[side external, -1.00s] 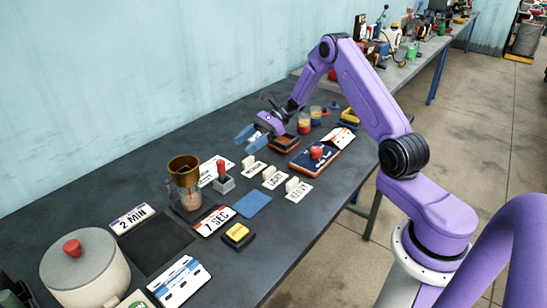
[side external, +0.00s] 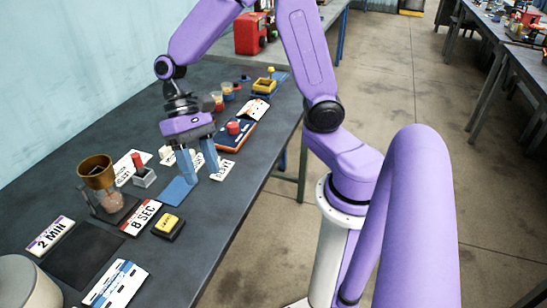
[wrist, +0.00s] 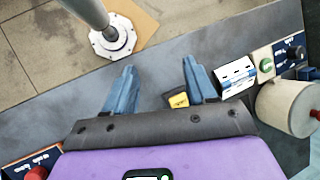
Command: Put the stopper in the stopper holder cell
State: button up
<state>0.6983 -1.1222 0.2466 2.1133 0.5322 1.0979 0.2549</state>
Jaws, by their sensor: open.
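My gripper (side external: 198,172) is open and empty, fingers pointing down over the table near the blue pad (side external: 177,192) and the standing cards. A small red-topped piece (side external: 138,158) stands upright in a grey block (side external: 144,178), left of my gripper. A red knob (side external: 234,127) sits on a dark blue and orange board (side external: 230,144) behind my gripper; part of a red knob shows in the wrist view (wrist: 37,173).
A brass cup over a glass (side external: 97,172) stands at left, beside the "8 SEC" sign (side external: 141,217). A yellow-topped block (side external: 168,224) is near the front edge; it also shows in the wrist view (wrist: 178,100). A lidded pot (wrist: 290,105) stands at right there. Small cups (side external: 228,93) are at the back.

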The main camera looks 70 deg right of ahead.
jog(key=s+d+r+n+t+h, duration=0.1)
jog(key=s+d+n+t, duration=0.1)
jog(key=s+n, duration=0.5)
jog(key=s+d+r+n+t+h, duration=0.1)
jog(key=s+d+n+t+h, duration=0.1)
jog(key=s+n, duration=0.5)
jog(key=shift+d+t, duration=0.4)
jog(key=shift+d, duration=0.1)
